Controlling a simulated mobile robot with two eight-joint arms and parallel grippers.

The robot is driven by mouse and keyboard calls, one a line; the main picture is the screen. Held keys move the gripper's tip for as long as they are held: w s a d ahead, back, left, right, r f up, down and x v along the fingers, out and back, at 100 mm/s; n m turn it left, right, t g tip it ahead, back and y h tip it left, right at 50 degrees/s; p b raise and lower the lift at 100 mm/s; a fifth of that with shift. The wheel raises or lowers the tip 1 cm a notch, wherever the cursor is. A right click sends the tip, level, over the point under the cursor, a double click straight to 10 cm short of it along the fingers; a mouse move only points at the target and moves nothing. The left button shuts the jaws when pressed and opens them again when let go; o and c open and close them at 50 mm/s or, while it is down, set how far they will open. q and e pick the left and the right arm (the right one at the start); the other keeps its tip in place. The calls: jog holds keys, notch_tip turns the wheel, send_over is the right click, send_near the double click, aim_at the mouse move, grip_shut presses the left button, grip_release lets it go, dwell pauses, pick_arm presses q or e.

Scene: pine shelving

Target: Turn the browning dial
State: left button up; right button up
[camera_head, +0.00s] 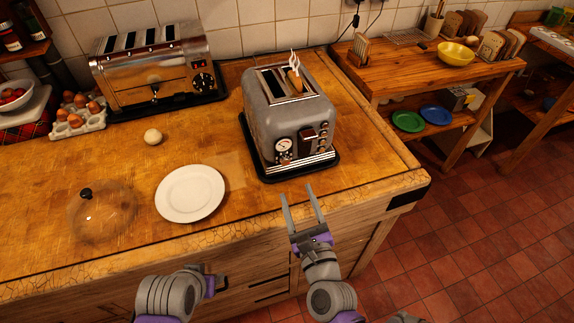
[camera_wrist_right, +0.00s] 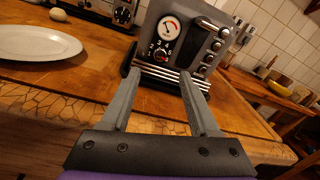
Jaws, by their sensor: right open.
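The grey toaster (camera_head: 290,115) stands on a dark tray near the counter's front edge. Its browning dial (camera_head: 284,158) is a small knob low on the front face, below a round white gauge (camera_head: 283,145). In the right wrist view the dial (camera_wrist_right: 161,53) shows numbers around it and sits just beyond the fingertips. My right gripper (camera_head: 298,191) is open and empty, in front of the toaster and apart from the dial. Its two fingers also show in the wrist view (camera_wrist_right: 158,73). My left gripper (camera_head: 215,286) is low in front of the counter, its fingers mostly hidden.
A white plate (camera_head: 190,194) and a glass dome (camera_head: 101,214) are on the counter to the left. A chrome toaster (camera_head: 155,70), an egg (camera_head: 152,136) and an egg carton (camera_head: 78,121) are behind. Levers (camera_head: 308,134) sit right of the dial. A shelf table (camera_head: 440,70) stands at right.

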aim_at(286, 162)
jog(key=x, duration=0.9)
jog(key=shift+w, duration=0.25)
jog(key=shift+c, duration=0.2)
grip_shut()
